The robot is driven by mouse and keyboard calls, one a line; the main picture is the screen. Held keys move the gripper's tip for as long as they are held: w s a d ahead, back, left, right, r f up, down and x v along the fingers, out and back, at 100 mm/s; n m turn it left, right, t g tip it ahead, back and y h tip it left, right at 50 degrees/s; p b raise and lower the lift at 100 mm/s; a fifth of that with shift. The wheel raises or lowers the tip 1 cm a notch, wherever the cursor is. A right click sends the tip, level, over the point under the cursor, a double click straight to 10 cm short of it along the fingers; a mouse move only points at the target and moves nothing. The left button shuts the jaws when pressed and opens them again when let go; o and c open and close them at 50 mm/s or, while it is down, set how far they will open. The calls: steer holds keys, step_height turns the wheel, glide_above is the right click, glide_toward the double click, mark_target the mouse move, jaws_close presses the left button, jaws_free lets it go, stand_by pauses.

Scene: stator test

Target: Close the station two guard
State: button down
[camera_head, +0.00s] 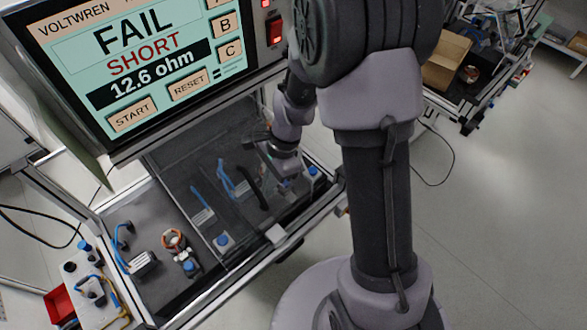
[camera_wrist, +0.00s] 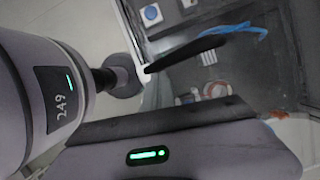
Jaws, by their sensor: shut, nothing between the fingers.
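The station two guard seems to be the clear, dark-tinted panel (camera_head: 175,165) over the right part of the test bench; which way it is tilted is hard to tell. A black curved bar (camera_head: 252,188), perhaps its handle, lies among the blue leads and also shows in the wrist view (camera_wrist: 185,55). My gripper (camera_head: 287,182) is low over the right end of the bench, to the right of the bar. It is shut and empty. Its fingertips are small and partly blurred, and I cannot tell whether they touch the panel. My arm hides part of the bench's right side.
The tester screen (camera_head: 130,50) reads FAIL, SHORT, 12.6 ohm and stands above the bench. A copper stator (camera_head: 173,239) sits in the open left bay. A blue button box (camera_head: 312,173) is near the right corner. A cardboard box (camera_head: 445,60) is on another bench.

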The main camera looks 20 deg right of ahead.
steer(key=s+a, duration=0.4)
steer(key=a, duration=0.7)
steer(key=s+a+b, duration=0.1)
steer(key=s+a, duration=0.3)
steer(key=a, duration=0.7)
steer(key=shift+s+a, duration=0.15)
steer(key=shift+a, duration=0.25)
